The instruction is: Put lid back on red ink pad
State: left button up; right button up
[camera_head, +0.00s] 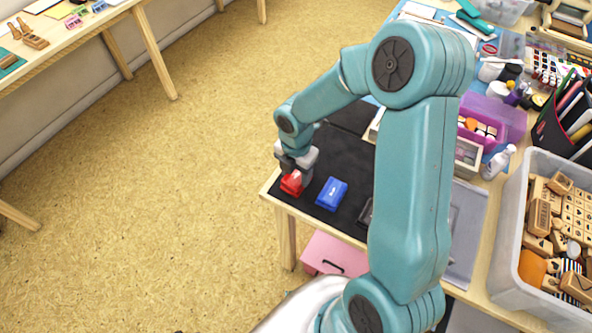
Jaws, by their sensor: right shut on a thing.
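The red ink pad (291,184) is at the left front corner of the black mat (343,163) on the table. My right gripper (294,172) is over it, pointing down, with its fingers shut on a red part. At this size I cannot tell the lid from the pad's base, nor whether the lid touches the base. A blue ink pad (331,194) lies on the mat just right of the red one. My left gripper is not in view.
A dark pad (366,212) is partly hidden behind my right arm. A clear bin (512,262) of wooden stamps, a purple box (508,121) and a white bottle (498,162) stand to the right. A pink drawer (333,256) is below the tabletop. Open floor lies left.

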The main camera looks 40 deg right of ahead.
jog(key=shift+f, duration=0.55)
dwell(1.5)
jog(key=o, duration=1.4)
jog(key=shift+r, duration=0.1)
notch_tip(320, 180, up, 7)
jog(key=p, duration=0.6)
grip_shut()
jog(key=shift+f, duration=0.3)
dwell(0.9)
